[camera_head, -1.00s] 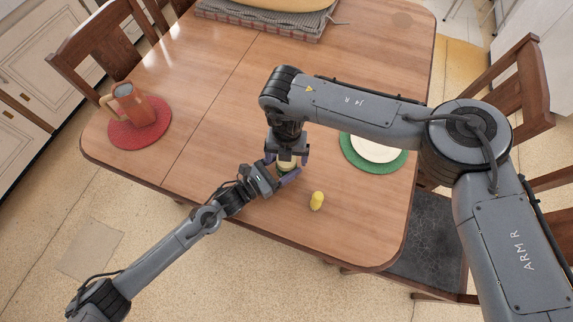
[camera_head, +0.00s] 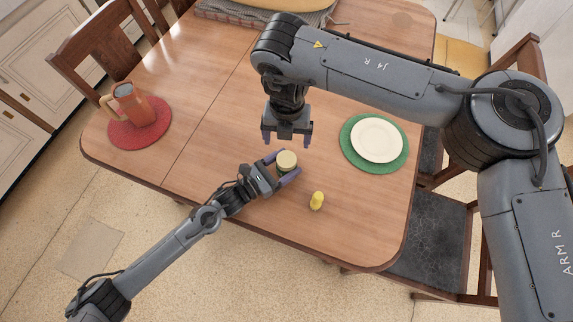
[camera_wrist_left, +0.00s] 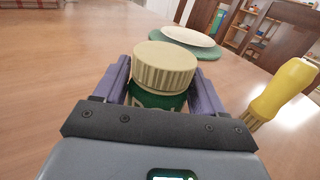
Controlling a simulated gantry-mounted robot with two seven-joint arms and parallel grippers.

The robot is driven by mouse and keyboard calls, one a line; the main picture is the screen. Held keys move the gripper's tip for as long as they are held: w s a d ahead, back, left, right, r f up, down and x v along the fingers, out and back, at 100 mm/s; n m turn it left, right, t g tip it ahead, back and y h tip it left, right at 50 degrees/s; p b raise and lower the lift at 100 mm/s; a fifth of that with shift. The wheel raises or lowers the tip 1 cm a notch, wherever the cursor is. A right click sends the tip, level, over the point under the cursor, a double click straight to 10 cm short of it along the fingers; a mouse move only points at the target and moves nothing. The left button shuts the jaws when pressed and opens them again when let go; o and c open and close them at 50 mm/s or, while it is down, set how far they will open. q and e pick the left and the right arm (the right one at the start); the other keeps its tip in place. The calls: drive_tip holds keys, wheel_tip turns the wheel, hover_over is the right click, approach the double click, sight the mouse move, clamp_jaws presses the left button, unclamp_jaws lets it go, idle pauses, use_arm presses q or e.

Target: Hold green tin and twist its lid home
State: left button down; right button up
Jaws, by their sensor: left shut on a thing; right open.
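The green tin (camera_wrist_left: 158,100) stands upright on the table between the fingers of my left gripper (camera_head: 284,170), which is shut on its body. Its cream ribbed lid (camera_head: 287,159) sits on top; it also shows in the left wrist view (camera_wrist_left: 165,66). The lid looks level; I cannot tell how tightly it is seated. My right gripper (camera_head: 287,140) is open and empty, pointing down above and behind the tin, clear of the lid. The tin's lower part is hidden by my left gripper.
A yellow object (camera_head: 317,200) stands right of the tin, close to my left gripper. A white plate (camera_head: 377,140) on a green mat (camera_head: 346,150) lies to the right. An orange mug (camera_head: 134,104) stands on a red mat (camera_head: 140,139) at left. The table's middle is bare.

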drive_tip(key=shift+r, duration=0.95)
use_arm(q)
unclamp_jaws()
drive_tip(key=p+v, duration=0.1)
drive_tip(key=v, duration=1)
use_arm(e)
drive_tip(key=shift+r, duration=0.65)
use_arm(q)
drive_tip(key=shift+d, duration=0.1)
